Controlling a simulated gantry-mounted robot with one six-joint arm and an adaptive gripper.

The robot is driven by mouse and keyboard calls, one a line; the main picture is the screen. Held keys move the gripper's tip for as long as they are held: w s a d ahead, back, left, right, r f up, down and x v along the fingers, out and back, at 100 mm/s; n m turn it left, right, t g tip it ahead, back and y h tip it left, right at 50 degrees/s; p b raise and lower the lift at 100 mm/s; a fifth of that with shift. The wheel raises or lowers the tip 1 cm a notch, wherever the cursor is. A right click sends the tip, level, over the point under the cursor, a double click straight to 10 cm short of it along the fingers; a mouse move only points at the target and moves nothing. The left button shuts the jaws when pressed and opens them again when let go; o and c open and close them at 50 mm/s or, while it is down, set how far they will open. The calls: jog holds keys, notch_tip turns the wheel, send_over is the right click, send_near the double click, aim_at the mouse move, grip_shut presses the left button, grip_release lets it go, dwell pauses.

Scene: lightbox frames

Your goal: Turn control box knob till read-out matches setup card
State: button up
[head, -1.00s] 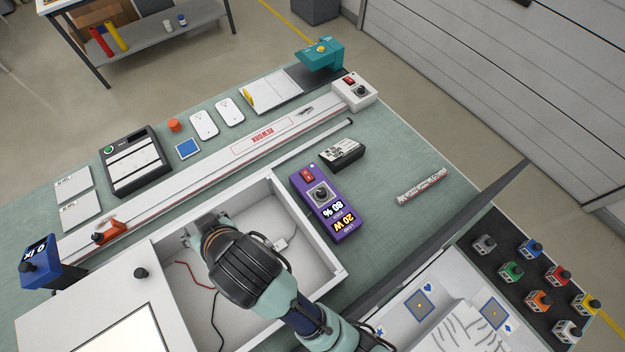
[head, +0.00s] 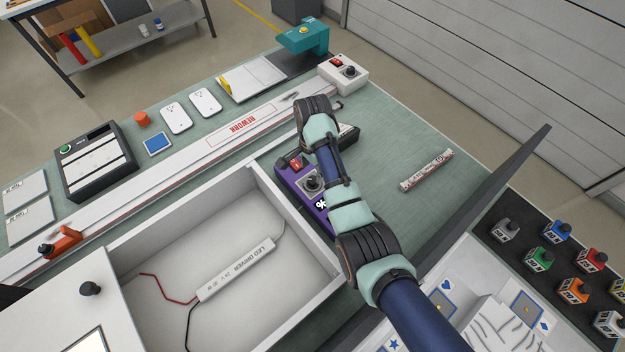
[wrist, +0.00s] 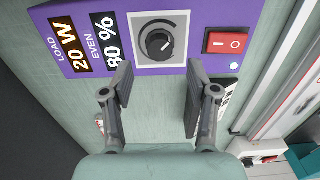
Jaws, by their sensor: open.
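The purple control box (head: 290,178) lies on the green bench beside the white lightbox frame, partly covered by my arm in the head view. Its black knob (wrist: 159,44) sits on a pale square plate with a curved scale. In the wrist view the read-out (wrist: 88,50) shows 20 W for load and 80 % for even. The red switch (wrist: 228,43) is beside the knob. My gripper (wrist: 157,84) is open and empty, its fingertips apart, just short of the knob in the picture. I cannot make out a setup card for certain; a black item with a white label (head: 350,131) is mostly hidden behind my arm.
The lightbox frame (head: 247,176) holds an LED driver (head: 236,268) with red and black wires. A white rail runs behind it to a white switch box (head: 343,74). A printed strip (head: 427,170) lies right of my arm. Coloured knobbed blocks stand at far right.

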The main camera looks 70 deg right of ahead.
aim_at(313, 179)
notch_tip(313, 179, down, 6)
jog(key=shift+r+b, duration=0.1)
jog(key=shift+b, duration=0.35)
grip_shut()
jog(key=shift+r, duration=0.1)
